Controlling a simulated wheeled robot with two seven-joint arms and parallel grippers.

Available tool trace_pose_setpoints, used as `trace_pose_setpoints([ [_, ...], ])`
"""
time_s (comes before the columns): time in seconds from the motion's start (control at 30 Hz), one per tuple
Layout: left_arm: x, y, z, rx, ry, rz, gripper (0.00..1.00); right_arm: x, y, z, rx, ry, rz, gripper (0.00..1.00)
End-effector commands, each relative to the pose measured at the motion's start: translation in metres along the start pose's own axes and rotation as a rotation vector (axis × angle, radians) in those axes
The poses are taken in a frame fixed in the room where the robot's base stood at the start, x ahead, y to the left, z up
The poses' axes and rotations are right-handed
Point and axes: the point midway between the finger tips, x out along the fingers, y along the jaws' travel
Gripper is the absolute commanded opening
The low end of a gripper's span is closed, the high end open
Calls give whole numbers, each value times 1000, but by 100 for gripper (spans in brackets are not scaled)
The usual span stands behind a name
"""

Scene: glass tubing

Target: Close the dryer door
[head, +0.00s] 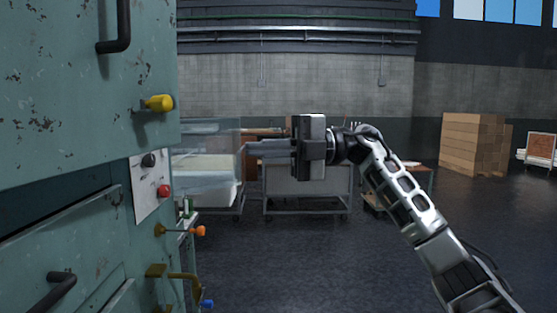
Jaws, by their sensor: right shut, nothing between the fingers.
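The dryer is a worn teal metal cabinet filling the left side of the head view. Its upper door panel (70,100) carries a black bar handle (118,28) and a yellow knob (158,103). A dark band runs below this panel's lower edge; I cannot tell how far the door stands open. My right gripper (250,148) is shut and empty, its fingers pointing left. In the picture it is to the right of the door panel's edge, apart from it. My left gripper is not in view.
Below the door are a control plate (147,190) with black and red knobs, an orange-tipped lever (198,231) and a blue-tipped lever (207,304). A clear-walled bin (205,165) and a cart (305,205) stand behind. Cardboard boxes (474,143) are far right. The floor (310,265) in front is clear.

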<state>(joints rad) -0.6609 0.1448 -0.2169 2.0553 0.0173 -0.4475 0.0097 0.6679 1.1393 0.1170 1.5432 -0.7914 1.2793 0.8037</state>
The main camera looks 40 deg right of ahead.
Motion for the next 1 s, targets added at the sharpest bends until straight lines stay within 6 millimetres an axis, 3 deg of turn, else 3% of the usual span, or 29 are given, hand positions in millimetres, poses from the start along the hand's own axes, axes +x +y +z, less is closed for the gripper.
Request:
trace_pose_setpoints([
  [0.2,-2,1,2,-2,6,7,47,-48,0,15,1,-4,1,0],
  [0.33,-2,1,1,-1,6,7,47,-66,1,20,0,-1,2,0],
  [0.47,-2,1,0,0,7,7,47,-74,-1,23,2,1,4,0],
  [0.57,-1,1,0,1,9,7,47,-57,-18,31,33,14,39,0],
  [0.67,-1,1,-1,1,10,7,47,-15,-61,42,118,19,136,0],
  [0.77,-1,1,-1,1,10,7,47,41,-132,47,287,-28,290,0],
  [0.87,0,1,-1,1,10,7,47,86,-222,35,535,-170,437,0],
  [0.9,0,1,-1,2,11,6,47,98,-260,24,647,-251,475,0],
  [0.97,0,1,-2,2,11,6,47,112,-317,2,824,-388,507,0],
  [1.0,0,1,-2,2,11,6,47,117,-355,-18,944,-485,509,0],
])
